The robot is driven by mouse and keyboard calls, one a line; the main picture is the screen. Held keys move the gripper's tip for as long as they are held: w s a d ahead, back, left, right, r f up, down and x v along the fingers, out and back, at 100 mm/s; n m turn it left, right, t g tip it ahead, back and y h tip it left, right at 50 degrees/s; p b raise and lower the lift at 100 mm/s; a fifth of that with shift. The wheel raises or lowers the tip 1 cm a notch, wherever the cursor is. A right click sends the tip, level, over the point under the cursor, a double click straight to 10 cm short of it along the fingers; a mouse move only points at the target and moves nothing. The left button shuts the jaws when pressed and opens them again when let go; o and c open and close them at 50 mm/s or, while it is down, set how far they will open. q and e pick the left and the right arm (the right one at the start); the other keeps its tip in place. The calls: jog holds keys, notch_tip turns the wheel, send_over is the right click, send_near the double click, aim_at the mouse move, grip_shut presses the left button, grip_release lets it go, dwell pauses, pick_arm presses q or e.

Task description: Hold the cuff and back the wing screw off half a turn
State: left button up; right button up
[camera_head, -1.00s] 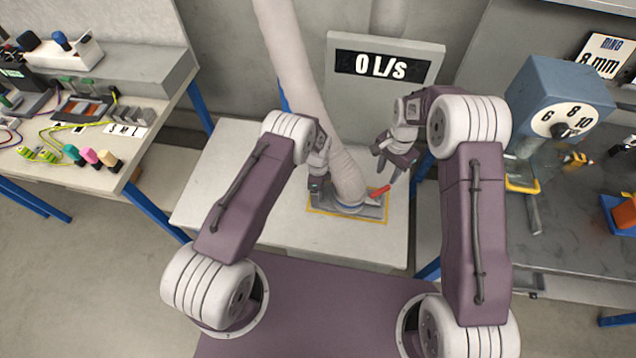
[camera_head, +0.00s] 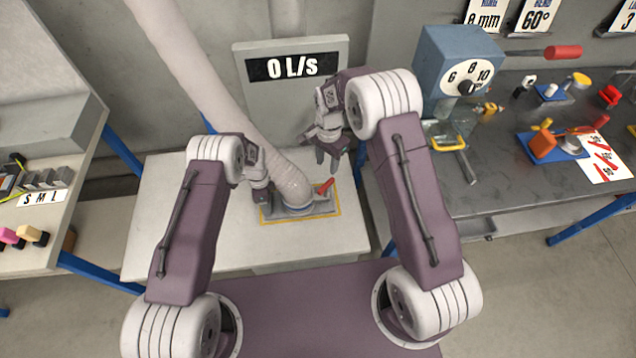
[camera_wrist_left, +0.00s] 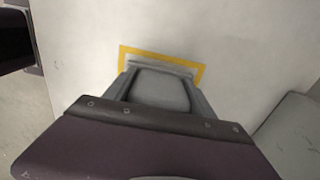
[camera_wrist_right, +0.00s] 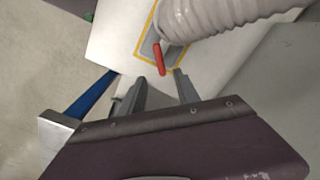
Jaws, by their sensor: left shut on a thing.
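The wing screw is a red lever (camera_head: 326,187) at the right side of the hose's foot, and it also shows in the right wrist view (camera_wrist_right: 160,60).
A ribbed hose (camera_head: 205,85) rises to the upper left. A yellow outline (camera_head: 340,205) frames the plate on the pale table (camera_head: 180,225). A display reading 0 L/s (camera_head: 290,66) stands behind. A blue dial machine (camera_head: 455,60) stands on the right bench, beside my right arm.

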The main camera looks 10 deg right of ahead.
aim_at(326, 184)
notch_tip(326, 184, down, 11)
jog(key=shift+f, duration=0.1)
grip_shut()
